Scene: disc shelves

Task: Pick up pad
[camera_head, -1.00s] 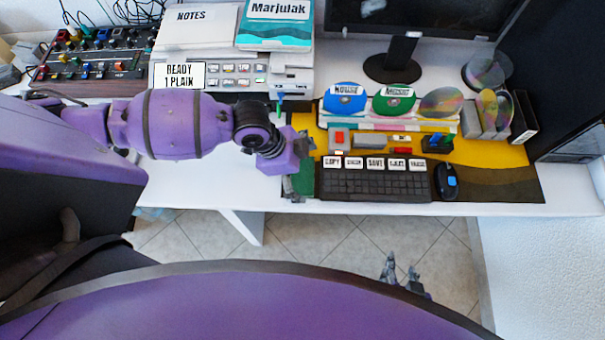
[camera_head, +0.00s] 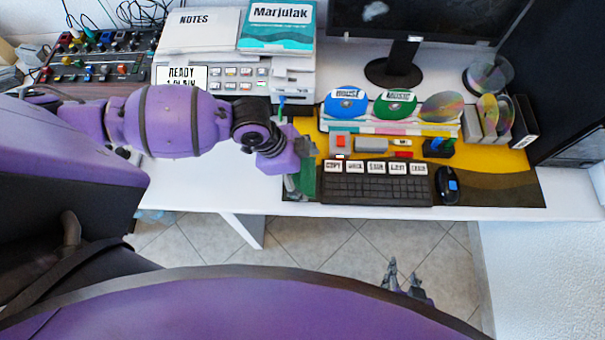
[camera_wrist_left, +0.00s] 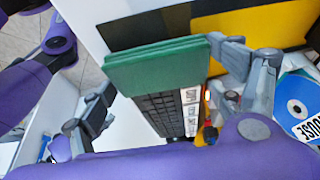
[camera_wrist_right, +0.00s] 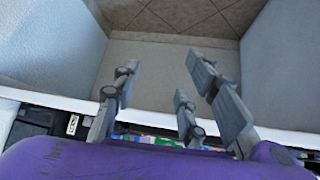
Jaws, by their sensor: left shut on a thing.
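The green pad (camera_head: 306,178) is at the left end of the keyboard, near the desk's front edge. In the left wrist view the pad (camera_wrist_left: 155,66) is a thick green slab between the fingers, covering part of the keyboard. My left gripper (camera_head: 291,187) is shut on the pad; the fingers also show in the left wrist view. I cannot tell how far the pad is above the desk. My right gripper (camera_head: 403,280) is in front of the desk, low in the head view. In the right wrist view its fingers (camera_wrist_right: 160,75) are spread and empty.
The black keyboard (camera_head: 375,189) and mouse (camera_head: 447,185) lie right of the pad on a yellow and dark mat (camera_head: 505,185). Behind are discs (camera_head: 395,104) in a rack and a monitor (camera_head: 425,25). The white desk (camera_head: 200,190) is clear to the left.

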